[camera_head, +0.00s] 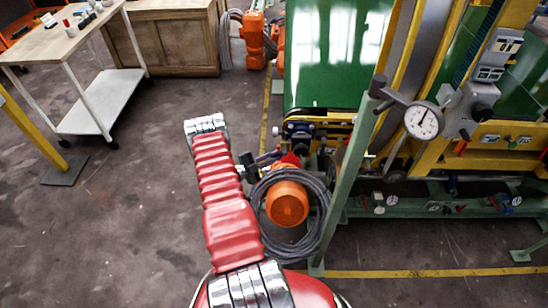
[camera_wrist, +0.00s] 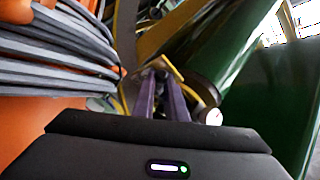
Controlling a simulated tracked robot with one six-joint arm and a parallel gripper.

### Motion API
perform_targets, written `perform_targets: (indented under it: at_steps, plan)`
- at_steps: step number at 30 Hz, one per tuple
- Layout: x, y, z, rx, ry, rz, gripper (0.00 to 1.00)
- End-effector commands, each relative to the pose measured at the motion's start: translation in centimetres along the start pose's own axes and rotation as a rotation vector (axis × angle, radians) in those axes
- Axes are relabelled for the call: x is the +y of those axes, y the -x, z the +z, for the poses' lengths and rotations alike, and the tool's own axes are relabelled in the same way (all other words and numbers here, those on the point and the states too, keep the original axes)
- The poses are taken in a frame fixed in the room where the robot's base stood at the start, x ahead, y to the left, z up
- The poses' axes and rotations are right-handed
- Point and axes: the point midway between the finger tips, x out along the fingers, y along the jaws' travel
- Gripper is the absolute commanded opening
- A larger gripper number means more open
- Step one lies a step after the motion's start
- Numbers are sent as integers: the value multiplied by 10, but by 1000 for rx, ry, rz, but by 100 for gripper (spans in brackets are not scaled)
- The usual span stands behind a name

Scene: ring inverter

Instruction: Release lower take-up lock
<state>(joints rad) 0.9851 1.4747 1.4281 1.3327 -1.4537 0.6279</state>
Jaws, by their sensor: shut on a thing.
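My gripper (camera_wrist: 162,88) shows in the wrist view as two purple fingers reaching away from the black wrist housing. The fingertips meet a small tan-yellow part (camera_wrist: 171,68), which I take for the lower take-up lock; its shape is mostly hidden. In the head view, my gripper (camera_head: 268,157) is small and partly hidden beside my wrist, at the lower left corner of the green machine. A red part (camera_head: 290,159) shows just right of the fingers. I cannot tell whether it belongs to the lock, nor which way the lock is set.
A grey cable coil (camera_head: 318,217) with an orange drum (camera_head: 287,203) lies close to my arm and fills the left of the wrist view.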

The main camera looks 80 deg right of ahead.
Motion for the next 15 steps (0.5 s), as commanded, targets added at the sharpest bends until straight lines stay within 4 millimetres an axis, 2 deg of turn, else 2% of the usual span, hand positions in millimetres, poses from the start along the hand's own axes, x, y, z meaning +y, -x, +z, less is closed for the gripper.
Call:
perform_targets:
  at_steps: [15]
  plan:
    - [-2, 1, -3, -52, -54, 58, 0]
